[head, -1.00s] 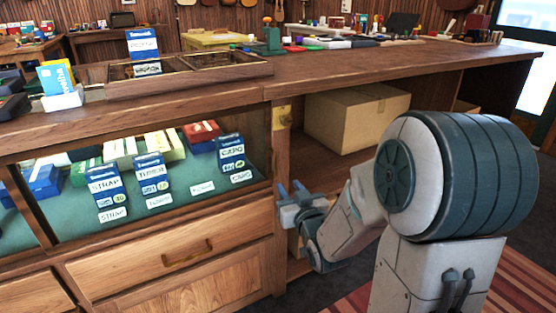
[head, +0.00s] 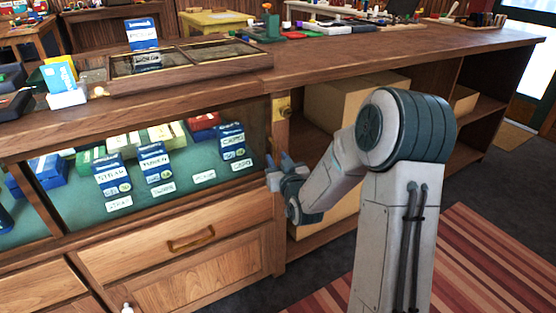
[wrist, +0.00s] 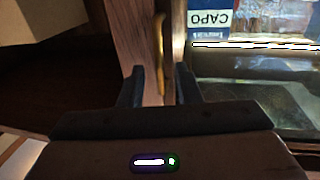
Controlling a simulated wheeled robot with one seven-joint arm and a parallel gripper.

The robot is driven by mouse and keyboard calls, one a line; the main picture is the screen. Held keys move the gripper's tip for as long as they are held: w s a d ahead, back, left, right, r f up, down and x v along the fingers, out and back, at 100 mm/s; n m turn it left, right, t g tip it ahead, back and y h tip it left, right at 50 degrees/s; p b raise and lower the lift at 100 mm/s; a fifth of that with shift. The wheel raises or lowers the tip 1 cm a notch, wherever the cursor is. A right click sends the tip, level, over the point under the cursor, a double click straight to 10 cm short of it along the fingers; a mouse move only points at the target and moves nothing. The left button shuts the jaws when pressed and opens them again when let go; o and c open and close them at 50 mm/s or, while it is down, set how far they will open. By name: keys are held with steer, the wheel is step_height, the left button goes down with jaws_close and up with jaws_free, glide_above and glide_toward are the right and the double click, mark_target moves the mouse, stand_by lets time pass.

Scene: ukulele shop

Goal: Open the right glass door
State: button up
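The right glass door (head: 258,125) is the pane at the right end of the display case front, with boxes and a CAPO label behind it. In the wrist view the glass (wrist: 260,75) fills the right side. A vertical brass handle (wrist: 159,50) shows on the wooden post beside the glass. My gripper (head: 279,161) is at this post in the head view. In the wrist view my gripper (wrist: 159,80) is open and empty, with one finger on each side of the handle's line. Whether the fingertips reach around the handle is unclear.
A brass plate (head: 283,107) sits higher on the post. Drawers (head: 175,243) lie below the glass. An open shelf with a cardboard box (head: 345,98) is to the right. The floor and striped rug (head: 480,255) to the right are clear.

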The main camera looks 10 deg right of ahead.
steer(key=shift+w, duration=0.35)
jaws_close()
steer(key=shift+a, duration=0.1)
